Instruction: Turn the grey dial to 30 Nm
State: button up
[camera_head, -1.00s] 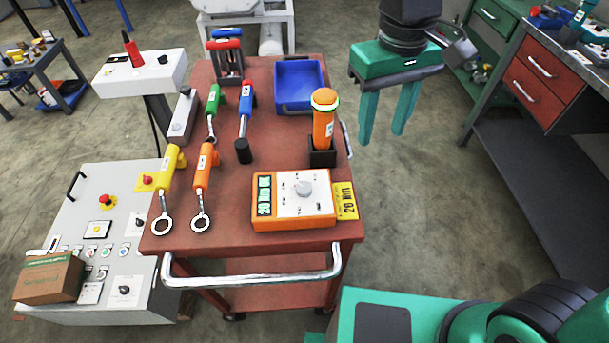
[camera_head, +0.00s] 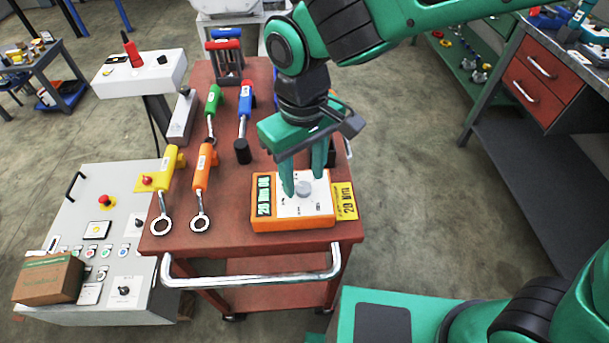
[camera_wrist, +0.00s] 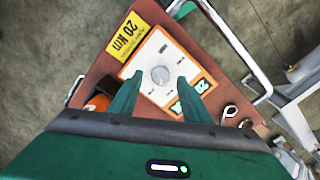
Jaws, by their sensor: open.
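The grey dial (camera_head: 303,189) sits on the white face of the orange torque box (camera_head: 264,222), near the front right of the red cart. The dial also shows in the wrist view (camera_wrist: 160,75). My gripper (camera_head: 305,187) is open and points down over the box. Its green fingers lie to either side of the dial, and in the wrist view their tips (camera_wrist: 158,80) are apart with the dial between and slightly beyond them. I cannot tell whether they touch it. A yellow label (camera_head: 344,201) reading 20 Nm lies beside the box. The small dial markings are unreadable.
Several wrenches, with the orange-handled one (camera_head: 203,180) nearest the box, lie to the left on the cart (camera_head: 230,240). My arm hides the blue bin and most of the orange-handled tool's black holder. A metal handle (camera_head: 250,277) runs along the front edge.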

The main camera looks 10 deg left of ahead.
jog(key=shift+f, duration=1)
jog(key=c, duration=1.1)
jog(key=shift+o, duration=0.3)
jog(key=shift+w+n, duration=0.1)
jog(key=shift+n, duration=1.6)
jog(key=o, duration=1)
jog(key=shift+o, duration=0.2)
